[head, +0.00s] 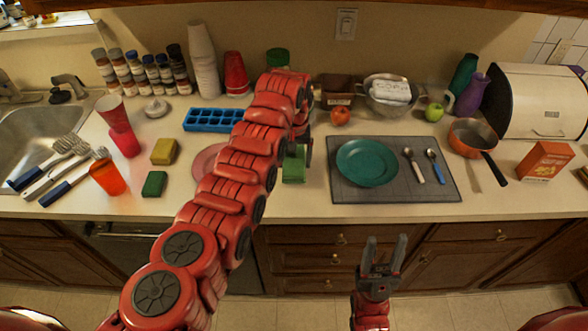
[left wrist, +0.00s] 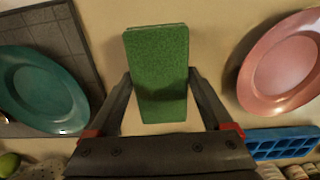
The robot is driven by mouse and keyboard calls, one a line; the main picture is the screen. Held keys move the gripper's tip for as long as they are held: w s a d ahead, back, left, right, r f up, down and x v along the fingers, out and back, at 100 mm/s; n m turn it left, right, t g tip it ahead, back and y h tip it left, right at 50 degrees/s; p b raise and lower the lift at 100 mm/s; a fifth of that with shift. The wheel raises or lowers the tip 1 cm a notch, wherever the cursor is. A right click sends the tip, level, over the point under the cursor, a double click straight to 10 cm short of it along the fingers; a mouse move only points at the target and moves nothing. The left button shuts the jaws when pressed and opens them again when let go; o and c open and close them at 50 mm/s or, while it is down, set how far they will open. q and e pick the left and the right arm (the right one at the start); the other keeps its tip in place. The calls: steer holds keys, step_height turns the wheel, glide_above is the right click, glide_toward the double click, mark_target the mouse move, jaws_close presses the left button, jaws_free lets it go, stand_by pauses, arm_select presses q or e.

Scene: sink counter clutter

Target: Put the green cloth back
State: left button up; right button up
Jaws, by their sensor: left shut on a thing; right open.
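The green cloth (head: 294,166) is a folded, block-like green piece near the front edge of the counter, left of the grey mat. In the left wrist view the green cloth (left wrist: 158,60) lies between the fingers and extends past their tips. My left gripper (left wrist: 160,85) is shut on it. In the head view my arm hides most of that gripper, and I cannot tell whether the cloth touches the counter. My right gripper (head: 386,250) is open and empty, low in front of the drawers.
A pink plate (head: 207,160) is left of the cloth, partly behind my arm. A teal plate (head: 367,163) and spoons lie on the grey mat (head: 440,190). A blue ice tray (head: 210,119), a dark green sponge (head: 154,184) and a yellow sponge (head: 164,151) are further left. A sink (head: 45,125) is far left.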

mark_target(294, 168)
arm_select(q)
steer(key=shift+f+p, duration=0.55)
steer(key=shift+p, duration=0.4)
steer(key=shift+f, duration=1.2)
steer(key=shift+f+b, duration=0.25)
steer(key=shift+b, duration=0.05)
steer(key=o, duration=1)
steer(key=shift+r, duration=0.1)
